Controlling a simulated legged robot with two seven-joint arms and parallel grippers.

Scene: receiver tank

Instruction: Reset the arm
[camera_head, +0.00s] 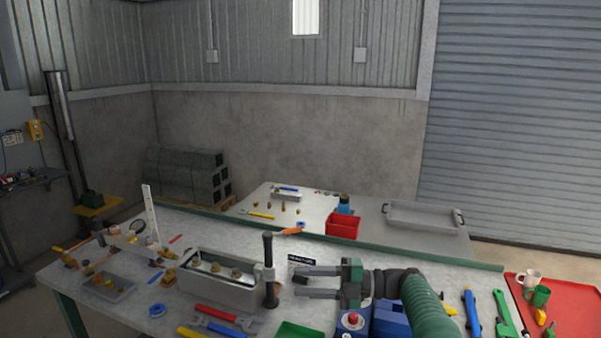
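My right gripper (299,281) reaches in from the lower right on a green and black arm. Its two grey fingers point left and stand apart, with nothing visible between them. It appears above the workbench (150,312), just right of a black upright post (268,262). My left gripper is not in view.
A grey open box (215,294) with brass fittings stands left of the post. Red and blue wrenches (215,314), a green tray (299,331) and blue blocks (390,318) lie near the front.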

